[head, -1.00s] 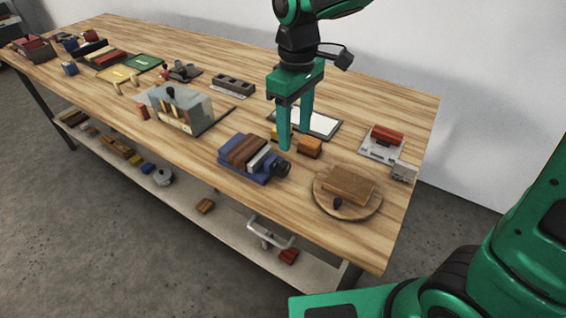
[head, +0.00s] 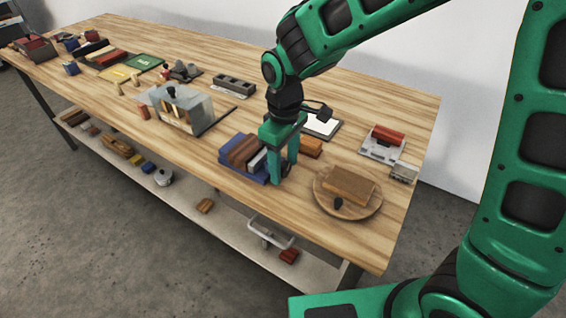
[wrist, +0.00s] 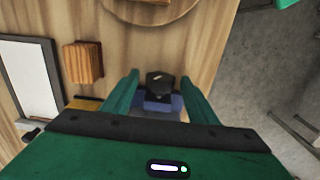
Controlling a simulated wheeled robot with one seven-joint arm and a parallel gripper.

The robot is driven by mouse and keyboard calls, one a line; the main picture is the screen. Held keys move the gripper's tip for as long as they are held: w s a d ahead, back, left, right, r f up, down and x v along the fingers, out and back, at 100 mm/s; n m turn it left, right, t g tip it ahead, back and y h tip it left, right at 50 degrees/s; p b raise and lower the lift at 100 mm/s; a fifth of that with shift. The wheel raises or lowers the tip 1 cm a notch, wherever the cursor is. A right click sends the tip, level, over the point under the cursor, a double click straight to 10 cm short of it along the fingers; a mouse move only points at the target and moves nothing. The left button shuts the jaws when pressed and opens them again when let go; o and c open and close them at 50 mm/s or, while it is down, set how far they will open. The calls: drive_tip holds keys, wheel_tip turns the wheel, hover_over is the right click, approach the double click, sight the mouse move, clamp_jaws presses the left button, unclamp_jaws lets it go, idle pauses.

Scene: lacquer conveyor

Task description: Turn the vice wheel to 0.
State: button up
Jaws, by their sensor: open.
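The blue vice (head: 229,159) stands near the front edge of the bench with a brown wooden block (head: 243,150) between its jaws. Its black wheel is mostly hidden behind my fingers in the head view. The dark wheel (wrist: 160,86) shows in the wrist view, with a small light mark on top. My gripper (head: 283,176) points down at the wheel end of the vice. In the wrist view my open fingers (wrist: 160,77) stand on either side of the wheel, with a gap visible on each side. I cannot read any number on the wheel.
A round wooden board (head: 375,208) with a block on it stands just right of my gripper. An orange-brown block (wrist: 83,63) and a white-faced panel (wrist: 29,82) lie close by. A grey metal box (head: 190,110) stands left of the vice.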

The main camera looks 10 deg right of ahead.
drive_tip(key=shift+f, duration=0.1)
drive_tip(key=c, duration=1)
drive_tip(key=shift+s+a+t+h, duration=0.2)
drive_tip(key=shift+t+h, duration=0.5)
drive_tip(key=shift+t, duration=0.2)
drive_tip(key=shift+t+h, duration=0.8)
drive_tip(key=shift+t, duration=0.2)
drive_tip(key=o, duration=1)
